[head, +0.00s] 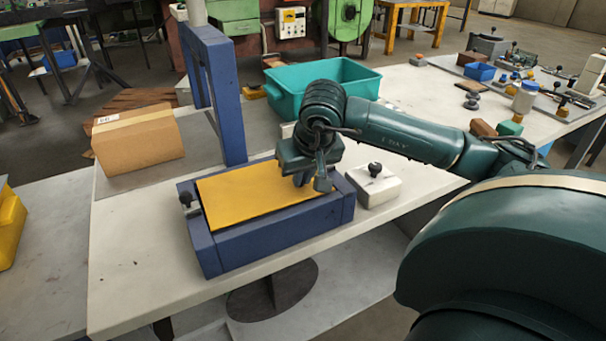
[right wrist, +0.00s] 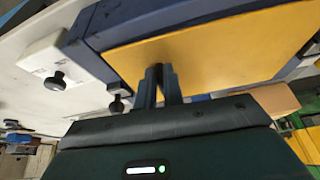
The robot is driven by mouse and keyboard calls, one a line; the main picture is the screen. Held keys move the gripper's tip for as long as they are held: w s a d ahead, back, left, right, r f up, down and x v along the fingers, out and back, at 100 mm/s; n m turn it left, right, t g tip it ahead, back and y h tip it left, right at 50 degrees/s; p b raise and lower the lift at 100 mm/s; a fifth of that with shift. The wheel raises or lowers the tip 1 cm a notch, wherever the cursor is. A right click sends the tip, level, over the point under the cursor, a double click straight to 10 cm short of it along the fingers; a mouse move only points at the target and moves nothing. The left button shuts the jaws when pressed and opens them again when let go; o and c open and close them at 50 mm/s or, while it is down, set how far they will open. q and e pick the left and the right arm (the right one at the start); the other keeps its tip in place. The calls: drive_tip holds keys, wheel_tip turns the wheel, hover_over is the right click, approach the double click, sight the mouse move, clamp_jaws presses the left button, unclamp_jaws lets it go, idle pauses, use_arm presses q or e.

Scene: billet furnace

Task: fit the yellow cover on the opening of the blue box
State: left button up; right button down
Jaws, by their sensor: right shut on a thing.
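The blue box (head: 275,235) stands on the white table, with a black knob on its near left corner. The yellow cover (head: 245,192) lies over the top of the box, inside its rim; a dark gap shows along its left and front edges. In the right wrist view the cover (right wrist: 215,50) spans most of the box (right wrist: 110,22). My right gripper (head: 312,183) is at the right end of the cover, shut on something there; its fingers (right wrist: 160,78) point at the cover. Whether the cover is fully seated I cannot tell. My left gripper is not in view.
A white block with a black knob (head: 374,184) sits right of the box. A blue frame (head: 222,100) and a cardboard box (head: 138,142) stand behind left. A teal bin (head: 345,75) is behind the arm. The table's front edge (head: 200,300) is clear.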

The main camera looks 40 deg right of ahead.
idle(0.4)
drive_tip(key=c, duration=1.4)
unclamp_jaws()
drive_tip(key=shift+c, duration=0.2)
drive_tip(key=shift+f, duration=0.15)
wheel_tip(320, 180, up, 7)
drive_tip(key=p, duration=0.5)
